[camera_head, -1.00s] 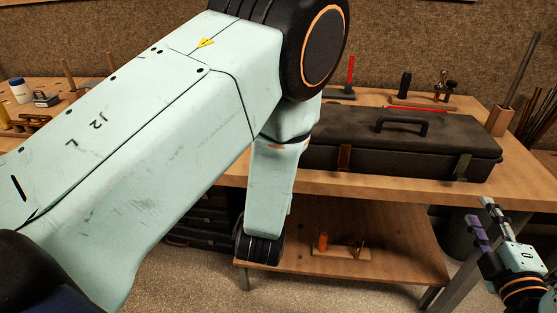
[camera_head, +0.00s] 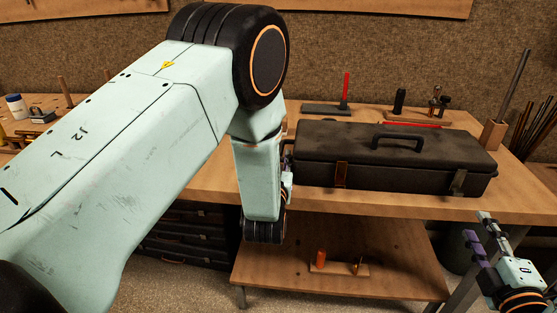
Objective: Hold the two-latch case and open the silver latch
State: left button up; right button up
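The dark two-latch case (camera_head: 400,160) lies shut on the workbench, with a black handle on its lid. A brownish latch (camera_head: 341,174) is on its front at left, and the silver latch (camera_head: 457,183) is on its front at right. My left arm's wrist is beside the case's left end. The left gripper is mostly hidden behind my arm; only small parts show near the case's left edge (camera_head: 288,172), and I cannot tell whether they touch it. My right gripper (camera_head: 476,225) is below and right of the silver latch, apart from the case, with its fingers spread and empty.
The wooden workbench (camera_head: 230,185) has a lower shelf (camera_head: 330,280) with an orange-handled tool. Behind the case stand a red upright rod (camera_head: 346,88) and small tools. A wooden block with a rod (camera_head: 493,134) stands right of the case. My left arm covers much of the left.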

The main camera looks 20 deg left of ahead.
pick_arm(q)
grip_shut()
pick_arm(e)
jog(key=shift+c, duration=0.2)
dwell(0.3)
